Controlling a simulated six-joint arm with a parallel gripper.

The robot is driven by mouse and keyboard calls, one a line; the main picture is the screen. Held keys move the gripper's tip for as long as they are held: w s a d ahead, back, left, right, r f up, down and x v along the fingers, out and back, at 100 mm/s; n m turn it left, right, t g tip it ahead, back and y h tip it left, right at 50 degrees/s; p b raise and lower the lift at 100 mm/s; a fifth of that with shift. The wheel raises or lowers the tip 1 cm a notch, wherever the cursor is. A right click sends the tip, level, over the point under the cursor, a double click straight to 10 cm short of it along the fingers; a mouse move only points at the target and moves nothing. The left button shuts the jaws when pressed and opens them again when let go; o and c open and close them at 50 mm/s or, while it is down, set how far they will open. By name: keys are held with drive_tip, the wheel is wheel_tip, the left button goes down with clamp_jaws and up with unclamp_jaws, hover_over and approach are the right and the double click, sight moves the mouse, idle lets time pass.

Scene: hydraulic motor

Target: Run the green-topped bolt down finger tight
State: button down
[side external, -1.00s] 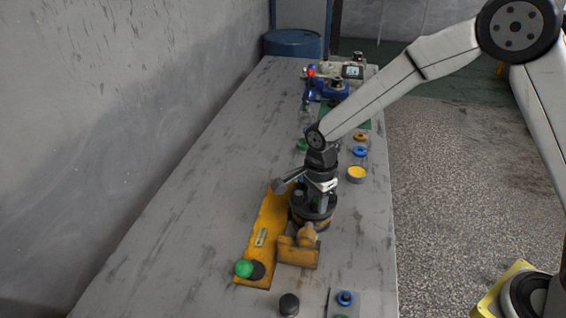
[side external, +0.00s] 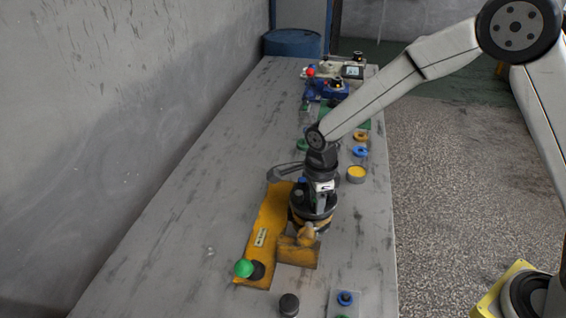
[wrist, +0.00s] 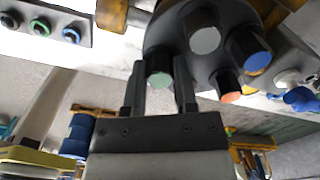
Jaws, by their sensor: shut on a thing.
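In the wrist view the green-topped bolt (wrist: 159,79) stands at the motor's dark round flange (wrist: 165,38), between the two fingers of my gripper (wrist: 160,70). The fingers are shut on it. A blue-topped bolt (wrist: 256,62), an orange-topped bolt (wrist: 229,97) and a plain grey round part (wrist: 205,40) sit around the same flange. In the side view my gripper (side external: 318,203) points down onto the motor's dark body (side external: 313,214); the green-topped bolt is hidden there. How deep the bolt sits cannot be told.
A yellow base plate (side external: 266,225) with a green ball knob (side external: 243,268) lies beside the motor. A dark round part (side external: 289,304) and a blue-ringed fixture (side external: 345,299) stand in front. A yellow-topped tin (side external: 356,173) is to the right. The table's left side is clear.

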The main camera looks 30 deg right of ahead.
drive_tip(key=shift+m, duration=1.7)
drive_tip(key=c, duration=0.7)
unclamp_jaws()
drive_tip(key=shift+o, duration=0.2)
drive_tip(key=shift+r, duration=0.2)
drive_tip(key=shift+r, duration=3.8)
drive_tip(key=shift+d, duration=0.1)
